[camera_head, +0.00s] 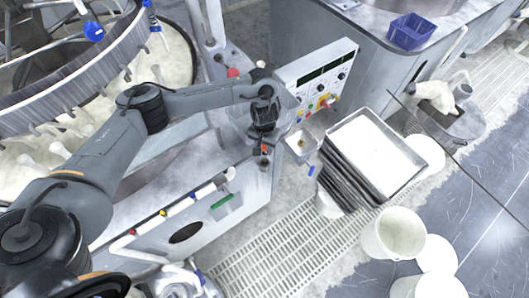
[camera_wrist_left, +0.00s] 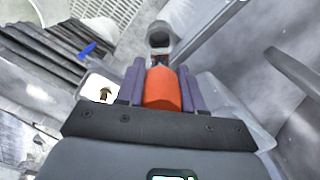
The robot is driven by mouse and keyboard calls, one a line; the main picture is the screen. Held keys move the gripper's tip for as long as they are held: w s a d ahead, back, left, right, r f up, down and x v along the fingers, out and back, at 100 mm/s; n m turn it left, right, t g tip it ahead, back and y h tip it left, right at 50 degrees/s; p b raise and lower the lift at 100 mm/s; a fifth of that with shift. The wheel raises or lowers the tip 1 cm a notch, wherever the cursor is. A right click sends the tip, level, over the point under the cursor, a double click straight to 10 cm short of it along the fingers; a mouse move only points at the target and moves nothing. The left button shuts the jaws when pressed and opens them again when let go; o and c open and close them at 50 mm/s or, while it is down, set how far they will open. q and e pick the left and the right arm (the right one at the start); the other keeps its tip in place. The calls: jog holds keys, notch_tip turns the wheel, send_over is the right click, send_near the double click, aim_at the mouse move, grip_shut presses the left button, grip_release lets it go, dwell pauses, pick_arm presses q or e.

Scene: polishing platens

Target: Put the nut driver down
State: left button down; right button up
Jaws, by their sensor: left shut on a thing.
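My left gripper (camera_head: 264,150) hangs beside the machine's front, just left of a small tray. It is shut on the nut driver, whose orange handle (camera_wrist_left: 161,90) sits between two purple fingers in the left wrist view. The gripper also shows in that view (camera_wrist_left: 161,88). In the head view only a small orange-red bit of the nut driver (camera_head: 265,149) shows. Its shaft and tip are hidden or too small to make out. A grey, round-mouthed part (camera_wrist_left: 159,38) appears beyond the handle; I cannot tell whether they touch. My right gripper is not in view.
The small tray (camera_head: 308,153) holds a brownish item. A control panel (camera_head: 318,78) with knobs and a red button stands behind it. Stacked trays (camera_head: 375,150) are to the right, with white buckets (camera_head: 398,232) in front. A blue bin (camera_head: 409,31) sits at the back.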

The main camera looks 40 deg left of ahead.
pick_arm(q)
jog(key=shift+f+b, duration=0.95)
jog(key=shift+f, duration=1.05)
jog(key=shift+f, duration=0.3)
jog(key=shift+f, duration=0.25)
jog(key=c, duration=0.8)
grip_release()
jog(key=shift+o, duration=0.4)
